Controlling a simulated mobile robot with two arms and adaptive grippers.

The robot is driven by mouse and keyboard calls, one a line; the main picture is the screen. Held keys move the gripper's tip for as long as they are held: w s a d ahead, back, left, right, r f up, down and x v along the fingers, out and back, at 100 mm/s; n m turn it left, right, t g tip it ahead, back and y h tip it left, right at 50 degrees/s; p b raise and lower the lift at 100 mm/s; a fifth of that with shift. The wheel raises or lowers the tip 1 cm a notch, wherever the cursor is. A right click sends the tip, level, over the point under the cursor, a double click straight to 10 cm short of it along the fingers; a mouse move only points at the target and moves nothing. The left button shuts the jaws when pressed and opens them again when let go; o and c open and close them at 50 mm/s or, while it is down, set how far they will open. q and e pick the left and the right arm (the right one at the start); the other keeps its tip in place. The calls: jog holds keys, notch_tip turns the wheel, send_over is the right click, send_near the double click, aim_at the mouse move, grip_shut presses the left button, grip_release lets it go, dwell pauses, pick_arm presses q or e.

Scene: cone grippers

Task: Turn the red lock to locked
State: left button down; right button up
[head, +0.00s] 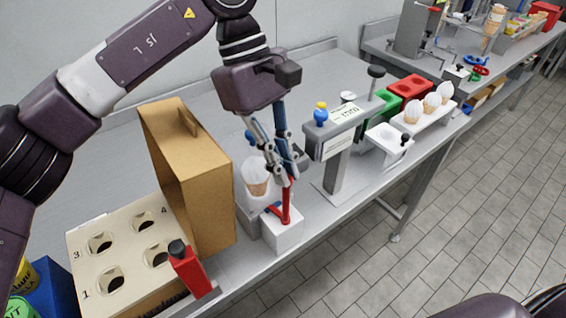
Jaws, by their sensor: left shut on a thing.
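A red lock handle (286,208) stands on a white block (283,236) near the table's front edge. It rises from the block toward my fingertips, and a red part of it reaches to the left at its foot. My left gripper (284,177) comes down from above and is shut on the upper end of the red lock handle. The fingers hide part of the handle's top. I cannot read any locked or unlocked mark. My right gripper is not in view.
A cone cup (256,183) stands just left of the fingers. A tan upright box (200,190) and a board with numbered holes (125,245) are further left, with a red, black-topped lever (190,270). A grey labelled stand (337,165) is close on the right.

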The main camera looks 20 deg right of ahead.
pick_arm(q)
jog(key=shift+d+r+m+y, duration=0.1)
jog(key=shift+m+y, duration=0.2)
jog(key=shift+m, duration=0.7)
jog(key=c, duration=2.1)
grip_release()
jog(key=shift+w, duration=0.1)
jog(key=v, duration=1.2)
